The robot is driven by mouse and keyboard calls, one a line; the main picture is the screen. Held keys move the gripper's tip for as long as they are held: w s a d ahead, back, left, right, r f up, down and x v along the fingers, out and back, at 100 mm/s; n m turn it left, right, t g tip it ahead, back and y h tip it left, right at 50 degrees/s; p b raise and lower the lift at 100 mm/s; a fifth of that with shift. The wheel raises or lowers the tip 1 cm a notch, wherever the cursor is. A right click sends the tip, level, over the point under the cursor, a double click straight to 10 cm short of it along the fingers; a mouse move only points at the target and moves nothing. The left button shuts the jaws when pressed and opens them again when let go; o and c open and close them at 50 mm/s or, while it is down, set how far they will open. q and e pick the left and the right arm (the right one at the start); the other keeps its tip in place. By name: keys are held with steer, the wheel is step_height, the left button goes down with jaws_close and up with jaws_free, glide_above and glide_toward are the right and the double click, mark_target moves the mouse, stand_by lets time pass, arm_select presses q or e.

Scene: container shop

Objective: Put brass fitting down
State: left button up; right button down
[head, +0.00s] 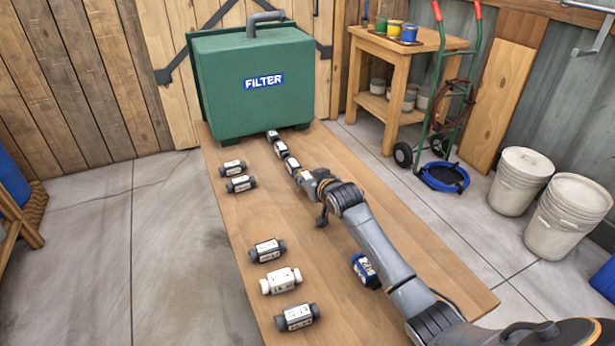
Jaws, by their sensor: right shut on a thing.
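My right arm reaches in from the bottom right over the wooden table (342,258). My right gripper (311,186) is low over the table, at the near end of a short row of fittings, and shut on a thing. A small orange-brown patch shows at the gripper, likely the brass fitting, but the gripper hides most of it. I cannot tell if the held piece touches the table top. My left gripper is not in view.
A green case marked FILTER (258,78) stands at the table's far end. Dark fittings (241,184) and a white fitting (281,281) lie along the left side. A blue fitting (365,270) lies beside my arm.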

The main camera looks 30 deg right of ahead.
steer(key=shift+f, duration=0.15)
steer(key=c, duration=1)
jaws_free()
steer(key=shift+r, duration=0.2)
steer(key=v, duration=0.8)
steer(key=p+v, duration=0.1)
steer(key=v, duration=0.3)
steer(key=shift+s+r, duration=0.1)
steer(key=shift+r, duration=0.25)
